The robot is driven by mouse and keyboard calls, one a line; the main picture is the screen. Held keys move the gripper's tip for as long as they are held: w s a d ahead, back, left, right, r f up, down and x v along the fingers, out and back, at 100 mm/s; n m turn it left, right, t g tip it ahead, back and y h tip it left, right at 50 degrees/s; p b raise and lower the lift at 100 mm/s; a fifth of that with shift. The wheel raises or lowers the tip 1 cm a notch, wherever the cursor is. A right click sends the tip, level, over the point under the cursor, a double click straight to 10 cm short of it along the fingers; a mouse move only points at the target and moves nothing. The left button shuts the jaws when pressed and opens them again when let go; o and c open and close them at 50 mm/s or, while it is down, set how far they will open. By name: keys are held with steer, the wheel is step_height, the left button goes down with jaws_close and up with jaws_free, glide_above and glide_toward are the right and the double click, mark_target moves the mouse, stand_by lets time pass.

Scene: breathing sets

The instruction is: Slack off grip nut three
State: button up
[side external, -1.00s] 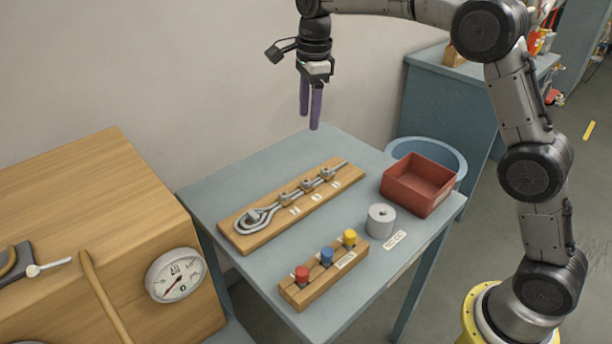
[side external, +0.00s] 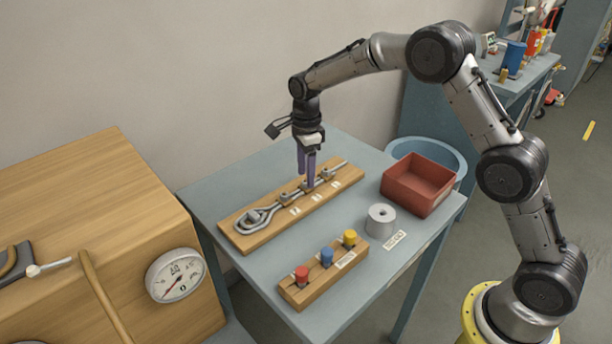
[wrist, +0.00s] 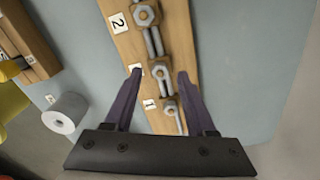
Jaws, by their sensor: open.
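A wooden board (side external: 262,234) on the table carries a grey cable loop (side external: 254,217) with three grip nuts in a row along it. In the wrist view, the nut by the label "2" (wrist: 146,14) is at the top, the middle nut (wrist: 160,71) is central, and the nut by the label "1" (wrist: 169,104) is lowest. The middle label is partly covered by a finger and unreadable. My gripper (side external: 306,181) is open and points down, its purple fingers on either side of the middle nut in the wrist view (wrist: 159,74). I cannot tell whether they touch it.
A red tray (side external: 418,185), a grey cylinder (side external: 380,221) and a wooden block with red, blue and yellow knobs (side external: 326,270) stand right and front of the board. A wooden cabinet with a dial gauge (side external: 175,274) is at left. Bare table lies between board and block.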

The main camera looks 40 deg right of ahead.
steer(key=shift+f, duration=0.8)
steer(key=shift+c, duration=0.3)
jaws_close()
